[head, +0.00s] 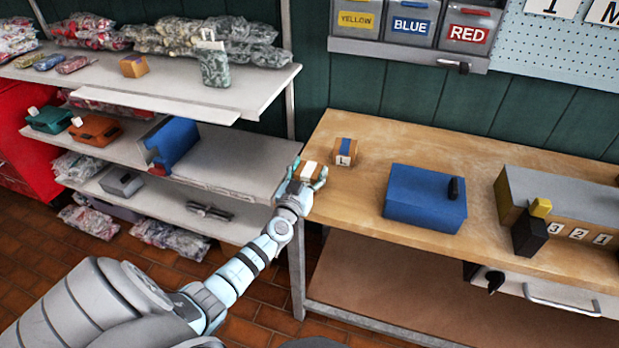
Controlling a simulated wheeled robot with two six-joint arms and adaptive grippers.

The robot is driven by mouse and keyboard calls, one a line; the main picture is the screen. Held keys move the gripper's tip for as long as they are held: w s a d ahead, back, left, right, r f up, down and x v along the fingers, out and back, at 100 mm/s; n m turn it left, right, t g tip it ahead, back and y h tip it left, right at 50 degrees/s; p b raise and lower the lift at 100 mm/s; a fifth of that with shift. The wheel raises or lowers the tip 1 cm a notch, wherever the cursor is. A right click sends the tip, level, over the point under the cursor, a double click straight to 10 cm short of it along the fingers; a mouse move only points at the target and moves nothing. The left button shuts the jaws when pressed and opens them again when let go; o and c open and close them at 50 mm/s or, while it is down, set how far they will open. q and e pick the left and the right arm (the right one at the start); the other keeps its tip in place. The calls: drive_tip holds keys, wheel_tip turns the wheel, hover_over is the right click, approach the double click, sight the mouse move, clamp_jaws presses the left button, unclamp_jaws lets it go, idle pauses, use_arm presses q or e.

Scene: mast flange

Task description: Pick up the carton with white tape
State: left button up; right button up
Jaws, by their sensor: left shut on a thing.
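The carton with white tape (309,170) is a small brown box at the left end of the wooden workbench (375,205). My left gripper (308,178) is around it, with a finger on each side, shut on it. Whether the carton touches the bench top or hangs just above it I cannot tell. A second small carton with blue tape and an "L" label (344,152) stands just to the right, apart from the gripper. My right gripper is not in view.
A blue box (425,198) and a grey-topped unit with numbered labels (565,207) stand farther right on the bench. A shelf (190,95) with bags and another carton (134,66) is at the left. Labelled bins (410,23) hang on the wall.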

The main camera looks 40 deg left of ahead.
use_arm(q)
drive_tip(key=shift+r, duration=0.1)
drive_tip(key=shift+r+p, duration=0.3)
drive_tip(key=shift+p, duration=0.05)
wheel_tip(320, 180, up, 19)
drive_tip(key=p, duration=1.4)
wheel_tip(320, 180, up, 8)
hover_over(309, 169)
drive_tip(key=s+d+r+m+t+h, duration=0.1)
drive_tip(key=d+r+m+h, duration=0.2)
drive_tip(key=d+r+h, duration=0.35)
drive_tip(key=s+d+f+m+g+h+b, duration=0.1)
drive_tip(key=s+d+f+m+h+b, duration=0.15)
drive_tip(key=s+d, duration=0.5)
drive_tip(key=s+d+f+m+g+h+b, duration=0.1)
drive_tip(key=s+d+f+m+h+b, duration=0.2)
drive_tip(key=s+d, duration=0.45)
drive_tip(key=s+d+f+m+h, duration=0.1)
drive_tip(key=s+d+f+h, duration=0.1)
drive_tip(key=s+f, duration=0.2)
wheel_tip(309, 169, down, 2)
drive_tip(key=shift+d+f+h, duration=0.1)
drive_tip(key=shift+d+h, duration=0.1)
drive_tip(key=shift+h, duration=0.1)
